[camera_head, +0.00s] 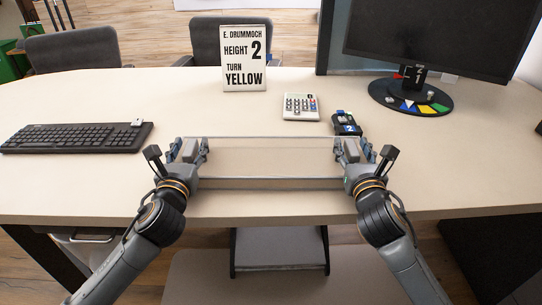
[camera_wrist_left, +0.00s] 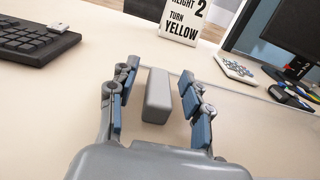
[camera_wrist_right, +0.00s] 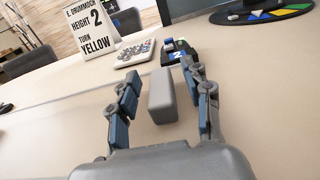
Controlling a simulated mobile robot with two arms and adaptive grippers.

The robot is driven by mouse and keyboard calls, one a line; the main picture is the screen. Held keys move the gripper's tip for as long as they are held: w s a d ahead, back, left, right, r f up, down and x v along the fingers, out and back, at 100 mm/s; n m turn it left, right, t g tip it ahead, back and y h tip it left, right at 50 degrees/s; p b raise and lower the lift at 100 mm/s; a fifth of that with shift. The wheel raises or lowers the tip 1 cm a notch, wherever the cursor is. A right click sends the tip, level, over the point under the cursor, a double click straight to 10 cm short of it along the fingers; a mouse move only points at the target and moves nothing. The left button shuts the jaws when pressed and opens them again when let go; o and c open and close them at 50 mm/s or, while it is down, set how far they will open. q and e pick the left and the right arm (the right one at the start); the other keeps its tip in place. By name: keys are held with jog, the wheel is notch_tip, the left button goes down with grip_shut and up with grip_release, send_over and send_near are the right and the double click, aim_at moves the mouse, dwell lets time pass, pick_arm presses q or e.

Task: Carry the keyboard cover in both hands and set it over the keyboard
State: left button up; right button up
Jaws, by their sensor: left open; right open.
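The keyboard cover (camera_head: 268,183), a clear box-like lid with grey edges, lies at the front middle of the desk. It has a grey block handle at each end, seen in the left wrist view (camera_wrist_left: 157,95) and right wrist view (camera_wrist_right: 162,95). My left gripper (camera_head: 188,150) is open, its fingers on both sides of the left handle with visible gaps. My right gripper (camera_head: 354,150) is open around the right handle in the same way. The black keyboard (camera_head: 75,138) lies on the desk to the left, uncovered, with a small light-grey object (camera_head: 137,122) at its far right corner.
A sign (camera_head: 244,60) reading "HEIGHT 2 TURN YELLOW" stands behind the cover. A calculator (camera_head: 300,106) and a small black device (camera_head: 347,125) marked 2 lie behind its right end. A monitor (camera_head: 425,40) stands at the right on a base with coloured wedges. Desk between keyboard and sign is clear.

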pick_arm(q)
jog(key=shift+c, duration=0.2)
pick_arm(e)
jog(key=shift+c, duration=0.2)
pick_arm(q)
grip_shut()
pick_arm(e)
grip_shut()
pick_arm(q)
jog(key=shift+r, duration=0.15)
pick_arm(e)
jog(key=shift+r, duration=0.15)
